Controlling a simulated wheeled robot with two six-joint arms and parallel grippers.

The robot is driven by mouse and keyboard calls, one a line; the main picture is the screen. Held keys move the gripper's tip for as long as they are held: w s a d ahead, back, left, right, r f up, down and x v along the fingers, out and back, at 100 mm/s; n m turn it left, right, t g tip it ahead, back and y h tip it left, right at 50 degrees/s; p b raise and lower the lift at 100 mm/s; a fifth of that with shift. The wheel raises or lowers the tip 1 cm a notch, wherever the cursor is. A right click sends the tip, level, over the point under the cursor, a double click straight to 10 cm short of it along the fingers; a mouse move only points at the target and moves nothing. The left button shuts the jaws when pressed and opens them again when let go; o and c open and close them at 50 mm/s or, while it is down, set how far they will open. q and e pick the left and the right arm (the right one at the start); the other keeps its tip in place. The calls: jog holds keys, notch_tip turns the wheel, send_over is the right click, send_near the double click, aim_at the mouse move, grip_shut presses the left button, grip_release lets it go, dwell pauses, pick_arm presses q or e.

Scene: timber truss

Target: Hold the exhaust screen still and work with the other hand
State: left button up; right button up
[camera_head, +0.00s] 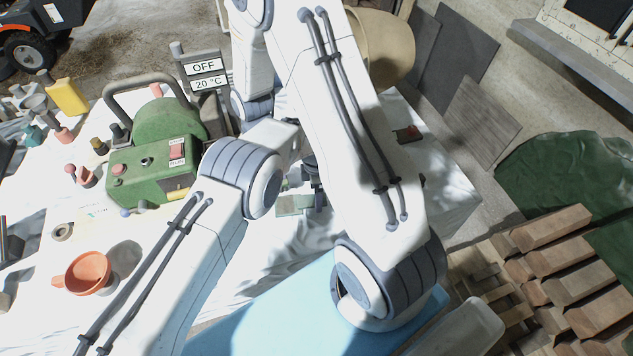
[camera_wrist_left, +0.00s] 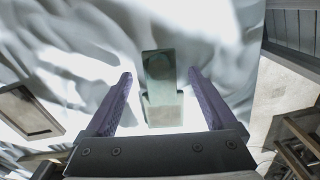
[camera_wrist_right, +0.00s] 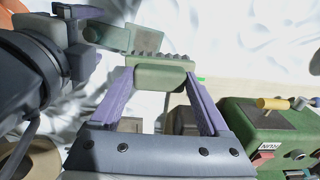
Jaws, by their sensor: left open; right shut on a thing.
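A flat green part with a dark mesh-like patch, which I take for the exhaust screen (camera_wrist_left: 158,68), lies between the left gripper's purple fingers (camera_wrist_left: 160,95). The fingers are open and apart from it on both sides. In the right wrist view the screen (camera_wrist_right: 118,38) shows at the top, with the left gripper at its left end. My right gripper (camera_wrist_right: 160,100) is shut on a green ridged piece (camera_wrist_right: 160,76) close beside the screen; whether they touch is unclear. In the head view the arms hide most of this, and only some green (camera_head: 293,204) shows.
A green machine (camera_head: 150,160) with a carry handle and a RUN switch stands on the white-covered table, beside an OFF / 20 °C sign (camera_head: 205,75). An orange funnel (camera_head: 88,273) and small bottles stand at the left. Timber pieces (camera_head: 565,265) are stacked at the right.

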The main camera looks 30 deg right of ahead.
pick_arm(q)
jog(key=shift+f, duration=1)
grip_shut()
dwell(0.4)
